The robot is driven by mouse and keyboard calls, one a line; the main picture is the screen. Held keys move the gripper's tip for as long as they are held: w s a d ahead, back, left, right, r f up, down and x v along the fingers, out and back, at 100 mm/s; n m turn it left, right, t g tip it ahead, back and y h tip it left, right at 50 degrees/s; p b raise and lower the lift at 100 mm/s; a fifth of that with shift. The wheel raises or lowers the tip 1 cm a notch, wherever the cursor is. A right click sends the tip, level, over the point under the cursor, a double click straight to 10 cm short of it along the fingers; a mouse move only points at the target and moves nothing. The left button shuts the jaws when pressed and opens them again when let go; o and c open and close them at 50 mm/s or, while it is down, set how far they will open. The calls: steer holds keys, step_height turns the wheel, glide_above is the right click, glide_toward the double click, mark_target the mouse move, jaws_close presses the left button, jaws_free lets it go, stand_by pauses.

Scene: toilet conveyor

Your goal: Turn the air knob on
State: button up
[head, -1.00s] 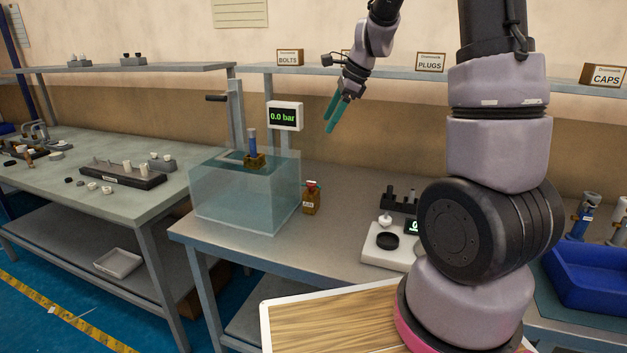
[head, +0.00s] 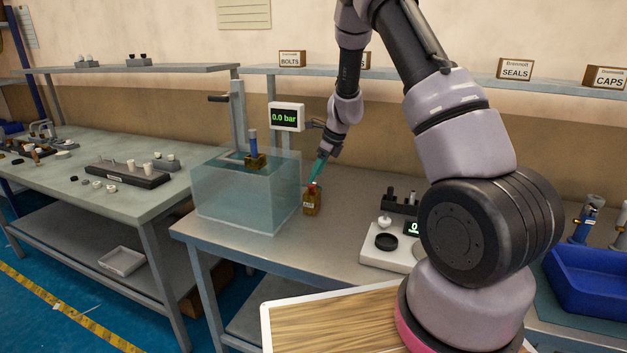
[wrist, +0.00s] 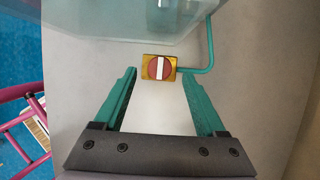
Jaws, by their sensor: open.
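The air knob (wrist: 159,67) is a round red disc with a white bar, set on a small brass-yellow block. In the wrist view the white bar runs up and down the picture. In the head view the block (head: 312,204) stands on the bench right of the water tank, and its red top is partly hidden by my fingers. My gripper (head: 317,176) points down just above the knob. In the wrist view its green fingers (wrist: 156,77) are open, one on each side of the block, with a gap on both sides. I cannot tell whether they are level with the knob.
The clear water tank (head: 230,200) stands close on the left. A teal pipe (wrist: 209,50) runs from the block's right side. The pressure display (head: 285,117) reads 0.0 bar. A white scale (head: 385,250) stands to the right, with bare bench between.

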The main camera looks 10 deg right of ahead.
mark_target(312, 186)
steer(key=shift+x, duration=1.55)
steer(key=shift+c, duration=0.3)
jaws_close()
